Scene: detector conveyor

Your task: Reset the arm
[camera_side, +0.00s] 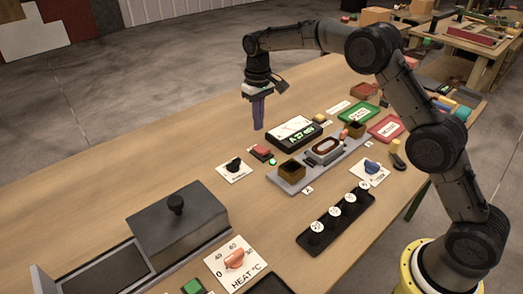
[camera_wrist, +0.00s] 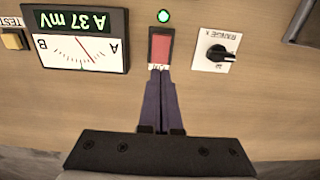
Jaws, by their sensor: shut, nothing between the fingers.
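My gripper (camera_side: 258,125) points down above the wooden table, behind the meter, in the side view. Its fingers are together with nothing between them. In the wrist view the closed fingertips (camera_wrist: 162,72) appear just below the red rocker switch (camera_wrist: 161,46) in the picture. I cannot tell the exact height of the fingertips over the table. A green lamp (camera_wrist: 163,16) beside the switch is lit. The meter (camera_wrist: 78,52) reads "A 37 mV", and its red needle leans toward the A side.
A black RANGE knob (camera_side: 234,165) and the red switch (camera_side: 261,151) are near the meter (camera_side: 293,133). A grey conveyor with a brown box (camera_side: 291,171) lies to the right. A dark lidded box (camera_side: 178,235) and a HEAT dial (camera_side: 234,259) stand in front.

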